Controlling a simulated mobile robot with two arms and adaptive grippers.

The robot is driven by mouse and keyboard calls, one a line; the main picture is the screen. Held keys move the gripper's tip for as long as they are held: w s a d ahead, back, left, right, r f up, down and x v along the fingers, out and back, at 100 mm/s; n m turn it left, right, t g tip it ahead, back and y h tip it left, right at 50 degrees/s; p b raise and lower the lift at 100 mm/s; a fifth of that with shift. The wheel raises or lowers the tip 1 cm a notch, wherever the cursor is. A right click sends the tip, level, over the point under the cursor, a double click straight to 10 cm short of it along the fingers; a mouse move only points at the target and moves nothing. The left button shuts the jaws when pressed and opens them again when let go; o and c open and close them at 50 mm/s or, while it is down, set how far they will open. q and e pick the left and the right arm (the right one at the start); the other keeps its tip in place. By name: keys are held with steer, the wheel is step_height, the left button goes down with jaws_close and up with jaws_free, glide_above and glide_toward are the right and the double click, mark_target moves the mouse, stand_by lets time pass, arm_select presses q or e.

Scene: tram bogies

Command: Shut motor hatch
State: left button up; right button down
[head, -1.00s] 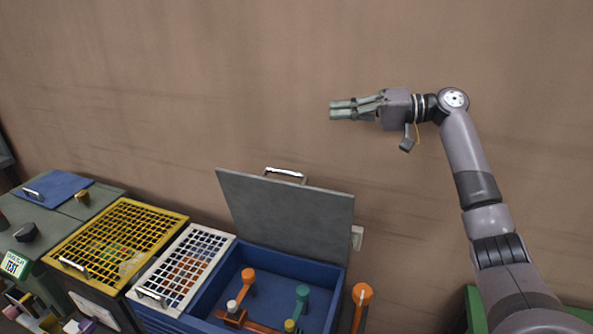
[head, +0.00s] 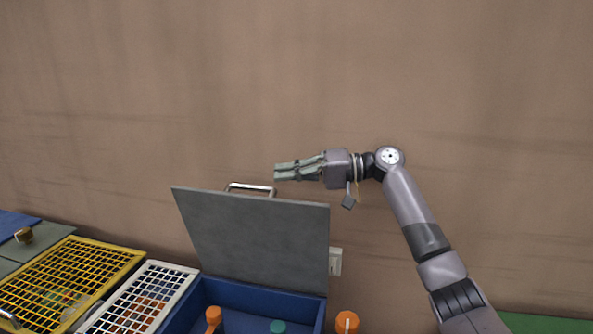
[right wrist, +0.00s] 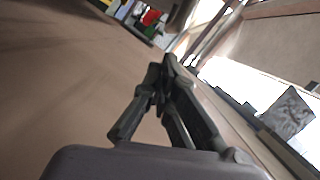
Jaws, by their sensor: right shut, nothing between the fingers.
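The motor hatch (head: 255,235) is a grey flat lid standing open, leaning back at the rear edge of a blue box (head: 262,294). A silver handle (head: 250,188) sits at its top edge. My right gripper (head: 276,172) is shut and empty. In the head view it shows just above and to the right of the handle, with its fingers pointing left; I cannot tell its exact depth. In the right wrist view its fingers (right wrist: 165,75) are closed together with nothing between them. My left gripper is not in view.
In the blue box, the tops of an orange part (head: 213,315) and a teal part (head: 278,326) show. A white grid cover (head: 150,290) and a yellow grid cover (head: 85,275) lie to the left. An orange-topped post (head: 347,322) stands right of the box. A brown wall rises behind.

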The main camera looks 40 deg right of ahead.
steer(key=p+x, duration=0.1)
steer(key=x, duration=0.4)
steer(key=shift+w, duration=0.15)
